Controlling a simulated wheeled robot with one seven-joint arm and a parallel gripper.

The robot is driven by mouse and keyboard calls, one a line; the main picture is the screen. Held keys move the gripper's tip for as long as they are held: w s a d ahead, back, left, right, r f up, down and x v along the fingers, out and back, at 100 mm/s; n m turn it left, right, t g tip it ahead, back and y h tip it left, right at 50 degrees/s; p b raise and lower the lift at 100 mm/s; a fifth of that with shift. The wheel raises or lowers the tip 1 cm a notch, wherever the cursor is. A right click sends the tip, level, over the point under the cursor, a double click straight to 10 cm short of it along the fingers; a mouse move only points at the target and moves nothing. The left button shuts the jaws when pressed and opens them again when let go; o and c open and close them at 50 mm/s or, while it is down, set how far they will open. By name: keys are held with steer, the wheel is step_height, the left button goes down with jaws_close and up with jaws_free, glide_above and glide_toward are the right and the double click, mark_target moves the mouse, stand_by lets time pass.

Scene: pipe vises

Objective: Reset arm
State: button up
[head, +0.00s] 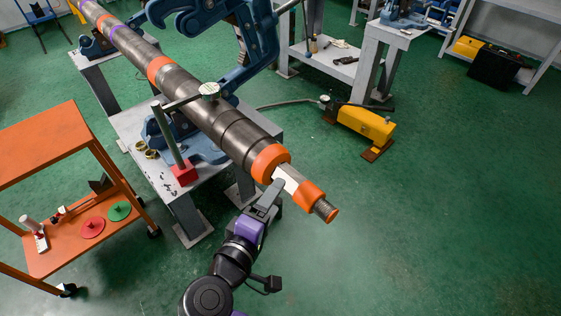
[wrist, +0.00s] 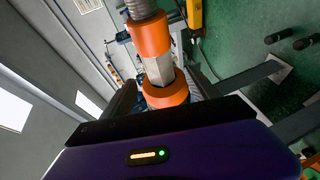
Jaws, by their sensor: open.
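My arm reaches up from the bottom of the head view. My gripper (head: 273,193) is open beside the near end of a long grey pipe assembly (head: 205,105). It is close to the pale flat-sided section (head: 290,180) between two orange collars, the larger (head: 270,161) and the smaller (head: 309,193). A threaded tip sticks out past the smaller collar. In the wrist view the pale section (wrist: 158,70) and the collars (wrist: 150,38) show just beyond the gripper's dark front edge. The fingertips are partly hidden, and I cannot tell whether they touch the pipe.
A blue vise (head: 190,140) and a grey bench (head: 135,125) stand under the pipe. An orange cart (head: 40,145) with red and green discs is at left. A yellow pump unit (head: 365,123) sits on the floor beyond. The green floor at right is clear.

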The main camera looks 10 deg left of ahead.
steer(key=a+y, duration=0.6)
steer(key=a, duration=0.1)
steer(key=s+d+f+m+y, duration=0.2)
steer(key=s+d+y, duration=0.2)
steer(key=s, duration=0.3)
steer(key=s+d+r+m+h, duration=0.1)
steer(key=s+d+m+h, duration=0.2)
steer(key=s+d, duration=0.9)
steer(key=s+d+r+m+h, duration=0.2)
steer(key=s+d+m+h, duration=0.1)
steer(key=s+d+m, duration=0.6)
steer(key=s+d, duration=0.4)
steer(key=d, duration=0.5)
steer(key=shift+s+d+r, duration=0.3)
steer(key=shift+d, duration=0.1)
